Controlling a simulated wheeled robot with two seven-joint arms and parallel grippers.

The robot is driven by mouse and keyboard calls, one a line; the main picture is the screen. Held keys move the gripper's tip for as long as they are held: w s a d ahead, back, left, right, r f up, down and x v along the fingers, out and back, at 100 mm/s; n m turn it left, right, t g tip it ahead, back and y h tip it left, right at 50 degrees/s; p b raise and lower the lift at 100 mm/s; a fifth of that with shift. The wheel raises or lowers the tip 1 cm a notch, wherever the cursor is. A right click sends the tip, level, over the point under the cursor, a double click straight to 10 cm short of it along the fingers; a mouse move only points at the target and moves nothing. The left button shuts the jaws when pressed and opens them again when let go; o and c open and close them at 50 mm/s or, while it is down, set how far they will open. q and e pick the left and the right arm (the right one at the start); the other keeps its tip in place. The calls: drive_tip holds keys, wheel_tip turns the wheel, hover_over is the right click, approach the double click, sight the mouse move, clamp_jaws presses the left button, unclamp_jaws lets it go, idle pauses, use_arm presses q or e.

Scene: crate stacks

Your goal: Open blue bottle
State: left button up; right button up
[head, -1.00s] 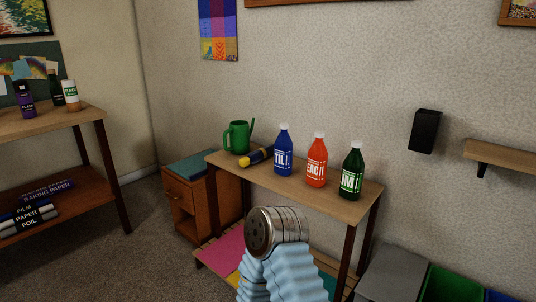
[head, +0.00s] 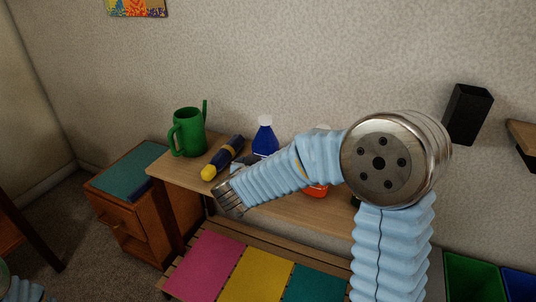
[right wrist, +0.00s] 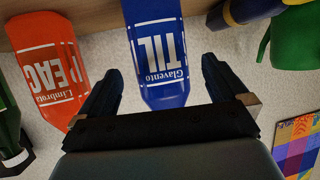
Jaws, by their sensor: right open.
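The blue bottle (head: 265,138) stands upright on the wooden table, with its white cap (head: 265,120) on. My right forearm reaches left across the table in front of it and hides its lower part. In the right wrist view the blue bottle (right wrist: 158,50) appears upside down, between the spread fingers of my right gripper (right wrist: 162,68). The gripper is open, and I see no finger clearly touching the bottle. The cap is hidden behind the gripper body there. My left gripper is out of view.
An orange-red bottle (right wrist: 40,70) is beside the blue one, and a green bottle (right wrist: 8,125) is beyond it. A green watering can (head: 187,135) and a dark blue and yellow flashlight (head: 224,158) lie to the left. A black wall box (head: 468,113) is at right.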

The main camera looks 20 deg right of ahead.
drive_tip(key=shift+x, duration=1.05)
drive_tip(key=x, duration=0.5)
drive_tip(key=shift+f, duration=0.4)
drive_tip(key=shift+s, duration=0.1)
drive_tip(key=c, duration=0.6)
